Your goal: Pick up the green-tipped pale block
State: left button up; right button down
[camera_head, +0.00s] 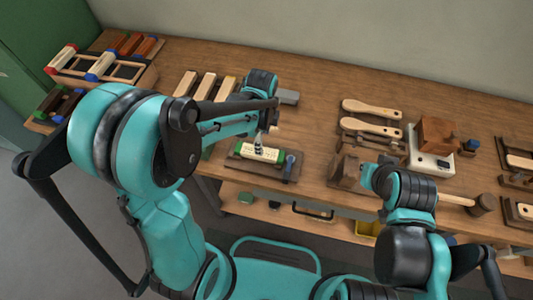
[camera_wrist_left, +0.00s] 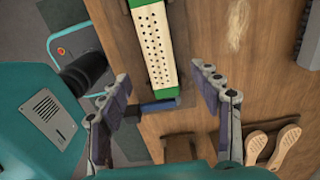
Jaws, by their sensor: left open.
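The pale block with green ends and rows of dark holes (camera_head: 258,152) lies on a dark wooden fixture (camera_head: 236,160) near the table's front edge. In the left wrist view the block (camera_wrist_left: 158,45) runs down from the top edge, and its near end lies between and ahead of the fingers. My left gripper (camera_head: 259,141) is above the block in the head view and hides part of it.
A blue-handled piece (camera_head: 289,161) lies at the block's right end. Pale blocks (camera_head: 205,86) stand behind my left arm. A rack with red- and blue-ended pieces (camera_head: 100,65) is at the far left.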

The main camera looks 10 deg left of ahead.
pick_arm(q)
jog(key=f, duration=0.2)
jog(key=f+b, duration=0.1)
jog(key=shift+a, duration=0.25)
jog(key=f, duration=0.1)
jog(key=f+b, duration=0.1)
jog(key=f, duration=0.1)
jog(key=f+b, duration=0.1)
jog(key=shift+a+f, duration=0.3)
jog(key=shift+a, duration=0.05)
jog(key=shift+r, duration=0.1)
jog(key=shift+s, duration=0.1)
jog(key=shift+c, duration=0.3)
grip_shut()
